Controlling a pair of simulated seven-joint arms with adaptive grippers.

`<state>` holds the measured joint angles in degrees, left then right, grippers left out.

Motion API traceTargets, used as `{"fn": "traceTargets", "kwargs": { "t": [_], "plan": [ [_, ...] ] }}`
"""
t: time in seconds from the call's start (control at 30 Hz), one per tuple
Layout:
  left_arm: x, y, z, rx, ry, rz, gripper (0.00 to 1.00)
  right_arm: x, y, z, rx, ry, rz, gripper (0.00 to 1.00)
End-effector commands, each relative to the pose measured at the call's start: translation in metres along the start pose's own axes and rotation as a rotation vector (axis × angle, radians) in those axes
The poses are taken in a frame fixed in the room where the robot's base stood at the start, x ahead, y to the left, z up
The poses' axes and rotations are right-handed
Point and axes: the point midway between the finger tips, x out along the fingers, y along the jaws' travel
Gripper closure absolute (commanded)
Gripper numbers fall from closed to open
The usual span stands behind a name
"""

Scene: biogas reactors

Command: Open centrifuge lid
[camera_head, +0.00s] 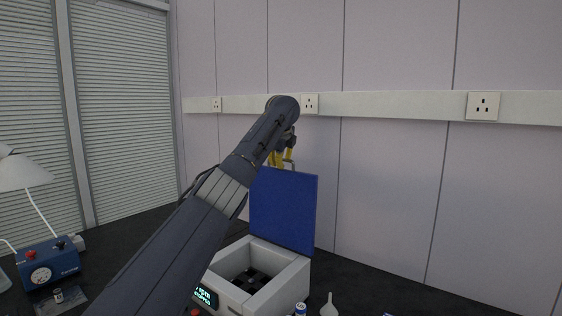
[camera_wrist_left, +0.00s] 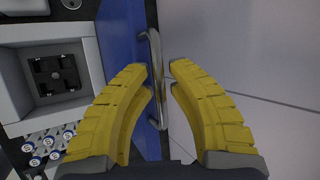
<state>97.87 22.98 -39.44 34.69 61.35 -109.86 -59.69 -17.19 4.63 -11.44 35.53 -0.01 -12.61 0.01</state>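The centrifuge (camera_head: 262,285) is a pale box with a lit display, low in the middle of the head view. Its blue lid (camera_head: 284,212) stands raised, about upright, at the back of the box, and the chamber is uncovered. My left gripper (camera_head: 283,160) is at the lid's top edge, partly hidden by my arm. In the left wrist view, the yellow fingers (camera_wrist_left: 158,68) are apart, one on each side of the metal lid handle (camera_wrist_left: 157,85), with gaps showing. The dark rotor (camera_wrist_left: 54,76) shows inside the chamber. My right gripper is not in view.
A blue device with a dial (camera_head: 48,264) and a lamp (camera_head: 22,172) stand at the left. Several capped vials (camera_wrist_left: 45,145) are beside the centrifuge. A small white funnel-like item (camera_head: 329,306) is in front. The panelled wall (camera_head: 400,190) is close behind the lid.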

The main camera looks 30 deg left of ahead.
Motion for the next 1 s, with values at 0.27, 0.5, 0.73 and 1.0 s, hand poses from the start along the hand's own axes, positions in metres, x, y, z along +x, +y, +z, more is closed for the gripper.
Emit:
{"fn": "traceTargets", "kwargs": {
  "t": [0.27, 0.5, 0.73, 1.0],
  "plan": [
    [0.002, 0.001, 0.0, 0.001, 0.0, 0.003, 0.68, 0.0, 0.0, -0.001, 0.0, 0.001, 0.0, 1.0],
    [-0.009, 0.0, -0.001, 0.001, 0.001, 0.001, 0.68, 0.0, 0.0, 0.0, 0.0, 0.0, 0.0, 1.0],
    [-0.046, -0.001, 0.0, 0.001, 0.001, -0.004, 0.68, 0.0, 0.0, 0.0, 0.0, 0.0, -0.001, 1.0],
    [-0.091, -0.001, 0.0, 0.0, 0.001, -0.005, 0.68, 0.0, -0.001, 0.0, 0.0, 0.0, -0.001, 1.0]
  ]
}}
